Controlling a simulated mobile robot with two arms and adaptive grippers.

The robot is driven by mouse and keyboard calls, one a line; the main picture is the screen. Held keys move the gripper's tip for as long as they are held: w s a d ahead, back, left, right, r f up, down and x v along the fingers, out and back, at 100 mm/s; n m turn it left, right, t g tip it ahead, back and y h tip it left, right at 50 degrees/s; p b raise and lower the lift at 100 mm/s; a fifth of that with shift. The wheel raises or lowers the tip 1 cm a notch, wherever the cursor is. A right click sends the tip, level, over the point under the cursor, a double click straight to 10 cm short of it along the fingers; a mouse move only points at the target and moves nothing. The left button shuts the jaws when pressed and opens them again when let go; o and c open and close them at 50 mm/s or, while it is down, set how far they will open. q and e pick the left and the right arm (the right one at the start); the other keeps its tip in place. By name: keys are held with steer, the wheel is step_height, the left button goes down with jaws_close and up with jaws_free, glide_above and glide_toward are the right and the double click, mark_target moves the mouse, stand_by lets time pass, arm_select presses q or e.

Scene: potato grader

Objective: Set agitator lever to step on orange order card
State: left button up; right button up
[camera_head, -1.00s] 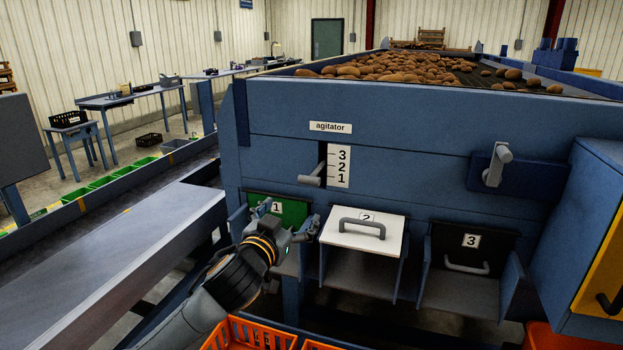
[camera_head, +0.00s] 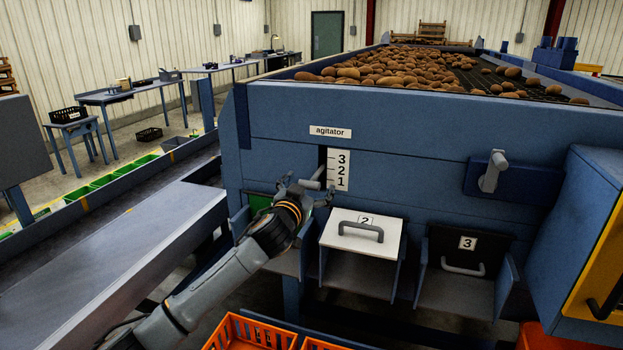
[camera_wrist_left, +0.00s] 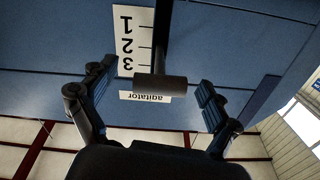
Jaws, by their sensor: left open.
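The agitator lever (camera_head: 319,172) is a grey bar handle sticking out of a dark vertical slot, left of a white scale (camera_head: 338,170) marked 3, 2, 1 from top to bottom. In the left wrist view, which is upside down, the lever handle (camera_wrist_left: 160,84) lies between the spread fingers, with gaps on both sides. My left gripper (camera_head: 308,187) is open just in front of and below the lever, partly covering it. My right gripper and an orange order card are not in view.
The "agitator" label (camera_head: 330,132) is above the scale. Below are numbered flaps, including the white flap 2 (camera_head: 375,231) and dark flap 3 (camera_head: 466,252). Another grey handle (camera_head: 492,171) is at right. Orange crates (camera_head: 250,332) stand below; potatoes (camera_head: 400,70) lie on top.

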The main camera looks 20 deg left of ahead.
arm_select(q)
steer(key=shift+w, duration=0.75)
steer(key=c, duration=1.8)
steer(key=shift+c, duration=0.2)
